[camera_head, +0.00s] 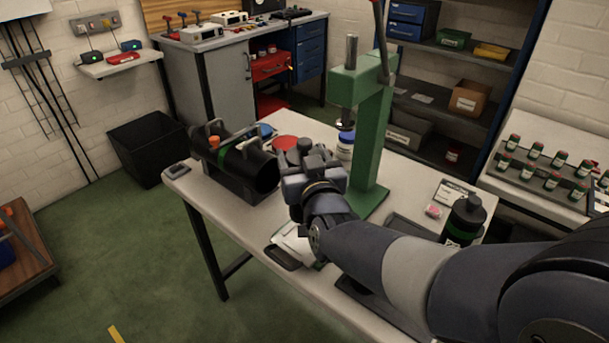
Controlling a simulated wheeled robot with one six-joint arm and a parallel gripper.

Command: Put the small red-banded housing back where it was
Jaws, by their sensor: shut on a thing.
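My gripper (314,163) is over the white workbench (235,207), left of the green press (371,150). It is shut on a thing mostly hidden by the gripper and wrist. A dark rounded shape shows just beyond the jaws, but I cannot tell whether it is the held thing. No red band shows there, so I cannot confirm the small red-banded housing. A large black cylinder (258,170) with a green band lies in a cradle to the left. A black bottle-shaped housing (466,220) with a green band stands upright at the right of the bench.
A red disc (285,142) and a blue-lidded jar (346,146) are behind the gripper. A white sheet or tray (291,247) lies near the front edge, partly behind my arm. Several small red-topped cylinders (536,150) stand on the right bench.

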